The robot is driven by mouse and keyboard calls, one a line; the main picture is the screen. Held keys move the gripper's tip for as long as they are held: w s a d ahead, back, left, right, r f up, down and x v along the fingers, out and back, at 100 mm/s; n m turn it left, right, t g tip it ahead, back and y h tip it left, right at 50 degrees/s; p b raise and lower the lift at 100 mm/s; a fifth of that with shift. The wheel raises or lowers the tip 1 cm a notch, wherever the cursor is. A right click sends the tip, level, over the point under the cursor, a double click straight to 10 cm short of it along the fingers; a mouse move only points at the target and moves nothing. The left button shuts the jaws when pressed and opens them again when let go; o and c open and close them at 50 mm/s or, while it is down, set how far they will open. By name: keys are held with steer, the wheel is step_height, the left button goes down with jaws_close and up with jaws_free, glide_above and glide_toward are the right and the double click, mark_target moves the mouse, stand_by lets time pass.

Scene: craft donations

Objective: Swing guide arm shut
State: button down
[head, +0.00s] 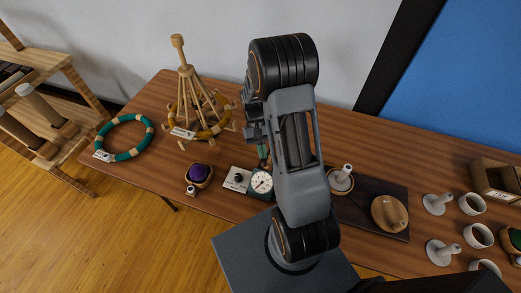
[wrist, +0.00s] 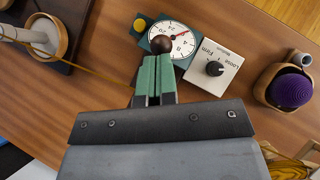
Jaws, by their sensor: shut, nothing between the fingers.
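A dark brown ball knob (wrist: 154,46), possibly the end of the guide arm, shows right at my fingertips in the wrist view. Whether they touch it is unclear. My gripper (wrist: 154,62) has its green fingers shut together with nothing between them. Beyond the knob is a green device with a white dial (wrist: 180,42) and a yellow button (wrist: 140,24). A thin yellow strand or rod (wrist: 98,74) runs left from beside my fingers. In the head view the dial (head: 262,182) shows, but my arm hides most of the area behind it.
A white box with a black knob (wrist: 214,68), marked Loose and Firm, adjoins the dial. A purple pincushion (head: 199,174) sits left. A dark board (head: 365,188) with a post and round wooden piece lies right. Cups (head: 472,203) stand farther right. Bare table separates several items.

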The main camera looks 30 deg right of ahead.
steer(key=shift+d, duration=0.15)
stand_by(0.6)
steer(key=w+d+f+b+v, duration=0.1)
steer(key=w+f+v, duration=0.1)
steer(key=v, duration=1.2)
steer(key=s+a+r+n+t+h, duration=0.1)
steer(key=s+a+r+t, duration=0.3)
steer(key=s+t, duration=0.2)
steer(key=s+a+r+n+t, duration=0.1)
steer(key=s+a+r+t, duration=0.4)
steer(key=s, duration=0.3)
steer(key=shift+s+t+h, duration=0.35)
steer(key=shift+t+h, duration=0.05)
steer(key=shift+t, duration=0.1)
